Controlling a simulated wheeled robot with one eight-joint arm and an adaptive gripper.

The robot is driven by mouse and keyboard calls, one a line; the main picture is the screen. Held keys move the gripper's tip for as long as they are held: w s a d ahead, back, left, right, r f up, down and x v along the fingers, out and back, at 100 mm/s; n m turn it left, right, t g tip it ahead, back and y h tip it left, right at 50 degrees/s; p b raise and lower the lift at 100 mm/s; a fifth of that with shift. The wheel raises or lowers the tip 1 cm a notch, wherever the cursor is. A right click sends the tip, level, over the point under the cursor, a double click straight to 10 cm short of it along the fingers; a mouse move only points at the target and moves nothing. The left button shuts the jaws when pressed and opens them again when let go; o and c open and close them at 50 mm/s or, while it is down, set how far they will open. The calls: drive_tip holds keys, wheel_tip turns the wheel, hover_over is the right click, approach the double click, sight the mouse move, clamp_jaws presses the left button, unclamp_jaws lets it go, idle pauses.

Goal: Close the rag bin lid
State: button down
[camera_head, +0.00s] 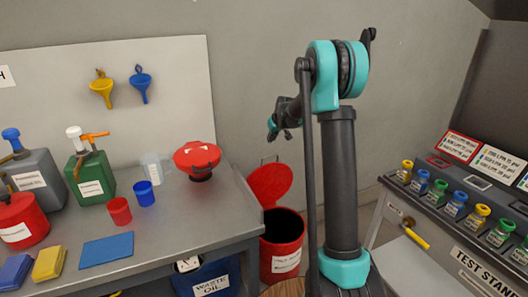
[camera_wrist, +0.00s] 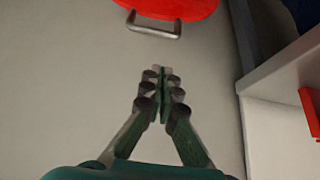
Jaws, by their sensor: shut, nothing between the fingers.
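The red rag bin (camera_head: 283,262) stands on the floor to the right of the bench, with a dark open mouth. Its round red lid (camera_head: 270,184) is raised, tilted up at the back of the bin. In the wrist view a red rounded edge, which looks like the lid (camera_wrist: 172,6), shows at the top with a metal handle (camera_wrist: 154,30). My gripper (camera_wrist: 162,72) is shut and empty, with its fingertips apart from the handle. In the head view my gripper (camera_head: 280,134) hangs above the lid; its fingers are small there.
The grey bench (camera_head: 215,230) at left holds cans, cups, sponges and a red-topped vessel (camera_head: 197,157). A blue waste oil container (camera_head: 210,280) sits under it. The test stand (camera_head: 470,220) with several coloured-capped bottles is at right. The wall above the bin is bare.

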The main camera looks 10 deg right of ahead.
drive_tip(key=w+a+r+x, duration=0.1)
drive_tip(key=w+r+x, duration=0.1)
drive_tip(key=x, duration=1.1)
drive_tip(key=shift+s+d+f, duration=0.2)
drive_tip(key=shift+s+d, duration=0.1)
drive_tip(key=shift+s, duration=0.3)
drive_tip(key=shift+s+d+f, duration=0.2)
drive_tip(key=shift+s+d, duration=0.1)
drive_tip(key=shift+s, duration=0.35)
drive_tip(key=shift+s+d+f, duration=0.2)
drive_tip(key=shift+s+d, duration=0.1)
drive_tip(key=shift+s, duration=0.3)
